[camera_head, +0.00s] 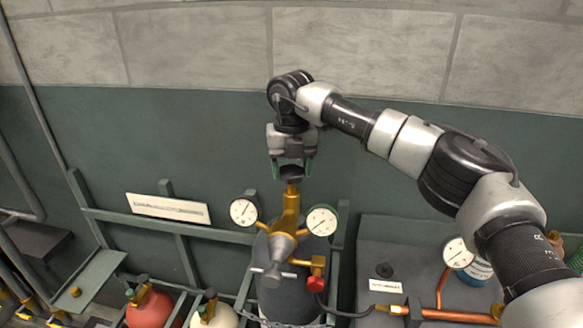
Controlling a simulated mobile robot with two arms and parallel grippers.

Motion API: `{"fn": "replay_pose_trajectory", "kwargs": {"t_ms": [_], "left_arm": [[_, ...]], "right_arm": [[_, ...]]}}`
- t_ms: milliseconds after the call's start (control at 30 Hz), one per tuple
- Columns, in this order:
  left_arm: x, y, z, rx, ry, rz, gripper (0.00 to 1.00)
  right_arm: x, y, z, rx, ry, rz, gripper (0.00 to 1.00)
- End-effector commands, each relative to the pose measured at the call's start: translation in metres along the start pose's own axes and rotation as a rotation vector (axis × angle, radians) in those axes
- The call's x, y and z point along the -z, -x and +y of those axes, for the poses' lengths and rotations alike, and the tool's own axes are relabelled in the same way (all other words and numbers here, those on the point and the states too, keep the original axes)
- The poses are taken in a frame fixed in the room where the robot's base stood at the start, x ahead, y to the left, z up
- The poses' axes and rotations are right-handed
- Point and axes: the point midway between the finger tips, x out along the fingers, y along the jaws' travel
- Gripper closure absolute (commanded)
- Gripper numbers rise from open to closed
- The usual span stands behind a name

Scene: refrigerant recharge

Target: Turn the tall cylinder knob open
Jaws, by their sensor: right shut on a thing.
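The tall dark grey cylinder (287,292) stands upright in the lower middle of the head view, with a brass valve (291,212) on top. Its knob (291,172), dark, sits at the top of the brass stem. My right gripper (292,170) points straight down over the valve and is shut on the knob, one finger on each side. The fingers and gripper body hide part of the knob. Two round white gauges (243,211) and (322,221) flank the valve. My left gripper is not in view.
A red cylinder (149,308) and a cream cylinder (214,317) stand lower left. A green metal frame (130,217) runs behind them. A grey unit (375,255) with copper pipe (440,290) and another gauge (458,252) is at right. A black hose (345,313) crosses low.

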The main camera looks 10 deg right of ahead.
Motion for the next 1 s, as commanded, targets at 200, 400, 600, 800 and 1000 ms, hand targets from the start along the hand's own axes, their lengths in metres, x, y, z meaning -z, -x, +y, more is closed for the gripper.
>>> {"fn": "replay_pose_trajectory", "kwargs": {"t_ms": [200, 400, 600, 800, 1000], "left_arm": [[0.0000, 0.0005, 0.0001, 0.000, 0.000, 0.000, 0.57], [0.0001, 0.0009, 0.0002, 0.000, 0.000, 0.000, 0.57], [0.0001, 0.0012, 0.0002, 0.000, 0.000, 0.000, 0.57], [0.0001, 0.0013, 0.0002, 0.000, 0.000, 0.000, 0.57], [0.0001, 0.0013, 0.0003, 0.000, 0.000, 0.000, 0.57]], "right_arm": [[-0.0006, 0.0024, 0.0001, -0.003, 0.182, -0.004, 0.65], [-0.0006, 0.0025, 0.0001, -0.003, 0.312, -0.005, 0.65], [-0.0007, 0.0026, 0.0000, -0.003, 0.393, -0.005, 0.65], [-0.0008, 0.0027, 0.0000, -0.003, 0.430, -0.006, 0.65], [-0.0009, 0.0028, -0.0001, -0.003, 0.438, -0.006, 0.65]]}}
